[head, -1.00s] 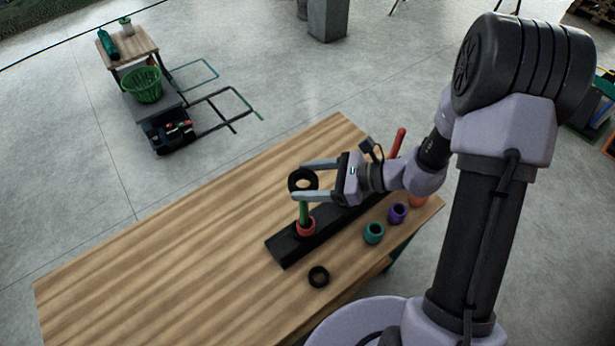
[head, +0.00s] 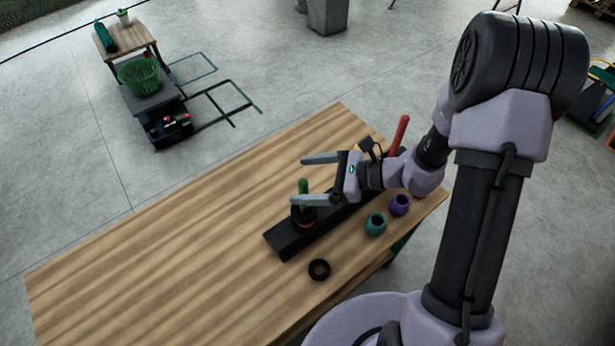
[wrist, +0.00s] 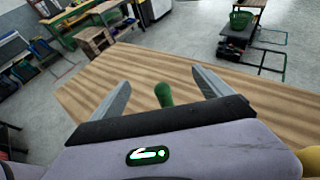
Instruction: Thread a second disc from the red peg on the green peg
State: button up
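The green peg (head: 303,188) stands upright at the near-left end of a dark base bar (head: 288,240). A black disc (head: 296,214) is around the low part of this peg, with a bit of a reddish ring showing under it. The red peg (head: 401,132) rises at the far end of the bar; its foot is hidden behind my arm. My gripper (head: 300,180) is open and empty, its fingers apart at the height of the green peg's top. In the wrist view the green peg (wrist: 163,94) shows between the open fingers.
A loose black ring (head: 319,269) lies on the wooden table (head: 180,240) in front of the bar. A teal ring (head: 376,224) and a purple ring (head: 400,205) stand right of the bar. The table's left side is clear. A cart with a green basket (head: 139,75) stands beyond.

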jog(key=shift+d, duration=0.1)
jog(key=p+v, duration=0.2)
jog(key=v, duration=1.5)
